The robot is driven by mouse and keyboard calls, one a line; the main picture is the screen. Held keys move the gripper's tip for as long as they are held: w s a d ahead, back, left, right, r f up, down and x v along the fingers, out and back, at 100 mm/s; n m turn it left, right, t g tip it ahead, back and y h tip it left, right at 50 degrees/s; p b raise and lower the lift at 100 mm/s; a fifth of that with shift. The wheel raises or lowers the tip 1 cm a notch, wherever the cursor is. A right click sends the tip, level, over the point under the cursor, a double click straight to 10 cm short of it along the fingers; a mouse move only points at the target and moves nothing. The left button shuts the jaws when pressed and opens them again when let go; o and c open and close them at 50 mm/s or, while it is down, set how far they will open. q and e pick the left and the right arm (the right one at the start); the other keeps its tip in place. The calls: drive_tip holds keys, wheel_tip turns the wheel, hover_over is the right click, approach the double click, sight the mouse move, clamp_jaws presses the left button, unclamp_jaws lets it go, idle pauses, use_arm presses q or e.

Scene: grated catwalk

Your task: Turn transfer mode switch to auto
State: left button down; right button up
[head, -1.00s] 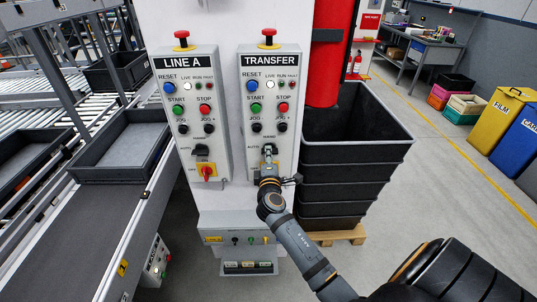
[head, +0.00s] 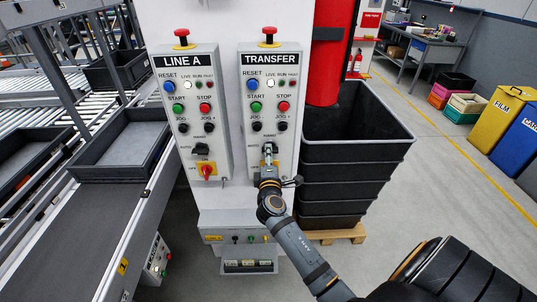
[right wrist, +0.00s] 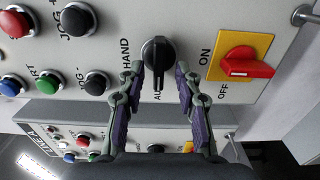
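The TRANSFER panel (head: 293,65) is the right-hand grey panel on the white column. Its black mode switch (right wrist: 157,50) shows in the right wrist view, with the HAND label at its upper left and a partly covered AUTO label below. The switch's bar lies upright in that view, its lower end towards AUTO. My right gripper (right wrist: 160,70) is open, its fingertips on either side of the switch's lower end; contact cannot be told. In the head view my right gripper (head: 269,160) hides most of the switch. My left gripper is out of view.
A red-and-yellow ON/OFF switch (right wrist: 245,62) sits close beside the mode switch. The LINE A panel (head: 190,75) stands to the left with similar controls. Stacked black bins (head: 350,150) are right of the column. A conveyor (head: 75,225) runs along the left.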

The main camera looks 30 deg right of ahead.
drive_tip(key=v, duration=0.6)
drive_tip(key=shift+s+a, duration=0.15)
drive_tip(key=s+a+f+m+g+y, duration=0.1)
drive_tip(key=s+f+g+y, duration=0.15)
drive_tip(key=f, duration=0.85)
drive_tip(key=s+a+f+m+g+y, duration=0.1)
drive_tip(key=s+a+f+g, duration=0.15)
drive_tip(key=f, duration=0.95)
drive_tip(key=s+a+f+m+g+y, duration=0.15)
drive_tip(key=s+f, duration=0.25)
drive_tip(key=f, duration=0.7)
drive_tip(key=s+f+m+g+y, duration=0.2)
drive_tip(key=s+f+m+g, duration=0.15)
drive_tip(key=s+f, duration=1.2)
drive_tip(key=s+f+m+g, duration=0.2)
drive_tip(key=s+f, duration=0.1)
drive_tip(key=s, duration=0.6)
drive_tip(key=s+f+m+g+y, duration=0.1)
drive_tip(key=s+f+m+g, duration=0.1)
drive_tip(key=s, duration=0.7)
drive_tip(key=shift+s+d+f+m, duration=0.3)
drive_tip(key=shift+s+d+f, duration=0.1)
drive_tip(key=shift+f, duration=0.45)
